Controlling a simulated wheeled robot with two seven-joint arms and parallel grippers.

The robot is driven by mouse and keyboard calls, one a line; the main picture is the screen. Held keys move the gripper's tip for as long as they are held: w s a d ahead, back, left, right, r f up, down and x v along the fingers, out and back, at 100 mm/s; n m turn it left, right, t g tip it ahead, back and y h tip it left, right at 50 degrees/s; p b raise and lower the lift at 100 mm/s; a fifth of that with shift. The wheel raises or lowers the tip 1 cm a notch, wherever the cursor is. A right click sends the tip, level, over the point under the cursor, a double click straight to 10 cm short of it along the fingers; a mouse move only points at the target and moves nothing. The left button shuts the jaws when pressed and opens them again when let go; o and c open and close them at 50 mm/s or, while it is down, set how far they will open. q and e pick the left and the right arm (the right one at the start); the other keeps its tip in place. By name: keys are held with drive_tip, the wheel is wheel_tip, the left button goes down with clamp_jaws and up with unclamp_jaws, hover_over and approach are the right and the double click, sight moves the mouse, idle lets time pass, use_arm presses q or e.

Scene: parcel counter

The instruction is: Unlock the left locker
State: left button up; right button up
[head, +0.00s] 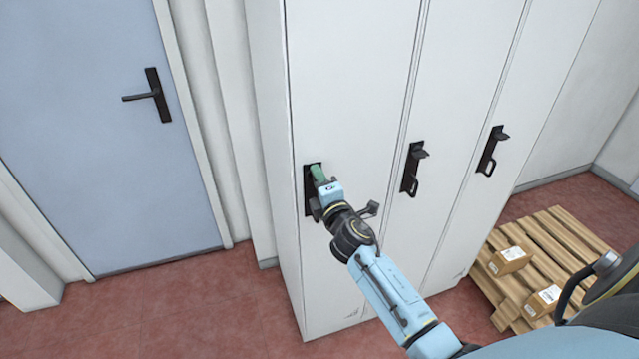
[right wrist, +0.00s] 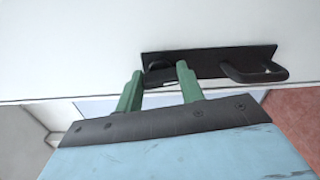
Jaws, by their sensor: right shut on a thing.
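The left locker (head: 345,80) is the leftmost of three tall white doors, and its door is closed. Its black lock plate (head: 309,180) is partly hidden by my right gripper (head: 318,173). In the right wrist view the plate (right wrist: 208,62) has a loop handle (right wrist: 255,73) on the right and a dark latch (right wrist: 160,76) on the left. The green fingers of my right gripper (right wrist: 159,82) stand on either side of the latch and are shut on it. The fingertips partly hide the latch, so its exact angle is hard to tell. My left gripper is not in view.
The middle locker's latch and handle (head: 411,168) and the right locker's (head: 491,151) are to the right. A wooden pallet (head: 560,240) with cardboard boxes (head: 509,260) is on the floor at the lower right. A closed blue door (head: 90,120) is at left.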

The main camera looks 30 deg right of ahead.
drive_tip(key=shift+m, duration=0.8)
drive_tip(key=o, duration=1)
drive_tip(key=b+v, duration=0.1)
drive_tip(key=v, duration=1.2)
drive_tip(key=shift+s, duration=0.25)
drive_tip(key=shift+f, duration=0.1)
